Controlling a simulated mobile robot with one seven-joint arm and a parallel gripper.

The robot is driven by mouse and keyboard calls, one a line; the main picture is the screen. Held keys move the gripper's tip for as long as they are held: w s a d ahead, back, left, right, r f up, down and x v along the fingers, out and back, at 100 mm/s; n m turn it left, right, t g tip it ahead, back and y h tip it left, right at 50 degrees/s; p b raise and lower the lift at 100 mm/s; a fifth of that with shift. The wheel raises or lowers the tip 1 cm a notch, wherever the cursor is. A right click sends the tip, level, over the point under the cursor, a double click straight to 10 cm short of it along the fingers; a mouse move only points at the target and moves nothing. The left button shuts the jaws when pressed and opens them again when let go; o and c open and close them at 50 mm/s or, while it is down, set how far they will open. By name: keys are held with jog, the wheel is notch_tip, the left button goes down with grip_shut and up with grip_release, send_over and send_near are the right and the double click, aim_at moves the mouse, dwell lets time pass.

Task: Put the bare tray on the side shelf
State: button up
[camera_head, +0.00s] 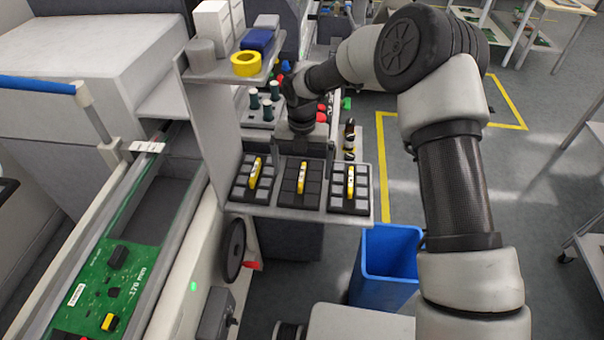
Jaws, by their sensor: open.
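Three black compartment trays with yellow handles stand in a row on a light grey trolley shelf (290,212). The left tray (240,193) and the right tray (361,204) show grey pieces in their compartments. The middle tray (289,197) looks bare, with only dark compartments. My gripper (302,153) points down just behind and above the middle tray's handle (302,177). It is open; its fingertips are hard to make out, and I see nothing held in it. A raised grey shelf (205,74) is at upper left; I cannot tell whether it is the side shelf.
The raised shelf carries a yellow tape roll (246,64), a blue box (258,40) and white boxes (212,28). A blue bin (388,262) stands on the floor at the trolley's front right. A conveyor with a green circuit board (100,285) is at left. Open floor lies to the right.

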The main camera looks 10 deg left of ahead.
aim_at(302, 174)
jog(key=s+d+r+m, duration=0.1)
jog(key=d+r+m, duration=0.2)
jog(key=r, duration=0.3)
jog(key=s+d+r+m+t, duration=0.1)
jog(key=d+r+m, duration=0.1)
jog(key=r, duration=0.5)
jog(key=s+d+r+m, duration=0.1)
jog(key=d+r+m, duration=0.2)
jog(key=r, duration=0.3)
jog(key=s+d+r+m+t+h, duration=0.1)
jog(key=s+d+r+m+t, duration=0.1)
jog(key=s+d+r+m, duration=0.75)
jog(key=s+d+m+t, duration=0.1)
jog(key=s+d+m, duration=0.3)
jog(key=s+m, duration=0.3)
jog(key=s+d+r+m+t+y, duration=0.1)
jog(key=s+d+m, duration=0.3)
jog(key=s+m, duration=0.3)
jog(key=shift+s+d+r+m+t, duration=0.15)
jog(key=shift+s+d+m+t, duration=0.15)
jog(key=shift+m, duration=2.25)
